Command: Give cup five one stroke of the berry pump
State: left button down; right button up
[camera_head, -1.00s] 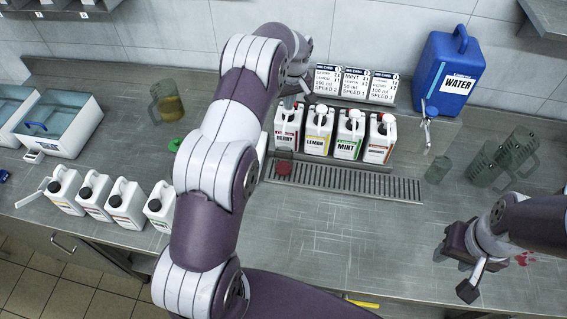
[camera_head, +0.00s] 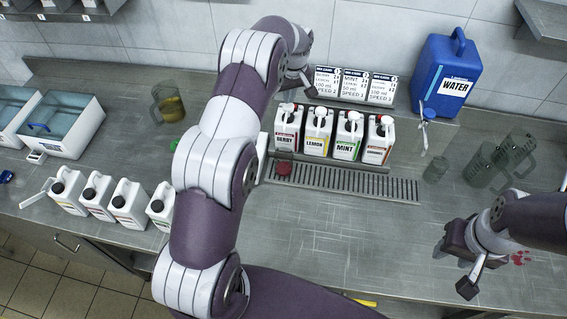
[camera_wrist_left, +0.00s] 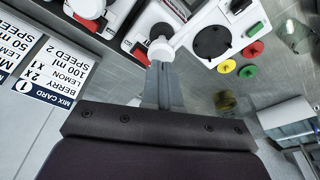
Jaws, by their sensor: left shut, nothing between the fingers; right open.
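The berry pump bottle (camera_head: 288,130) stands first at the left in a row of white pump bottles. A small cup with red content (camera_head: 284,168) sits in front of it on the drip grate (camera_head: 345,182); I see no number on it. My left gripper (camera_head: 294,92) is above the berry bottle, partly hidden by my arm. In the left wrist view its shut, empty fingers (camera_wrist_left: 163,85) point at a white pump head (camera_wrist_left: 160,48); whether they touch it I cannot tell. My right gripper (camera_head: 452,268) is open and empty over the counter at the right.
Lemon (camera_head: 317,132), mint (camera_head: 348,135) and another pump bottle (camera_head: 377,140) stand alongside. Mix cards (camera_head: 354,86) are behind them. The counter's front middle is clear.

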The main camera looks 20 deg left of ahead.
pick_arm(q)
notch_tip(320, 180, up, 6)
jog(key=p, duration=0.4)
dwell(0.4)
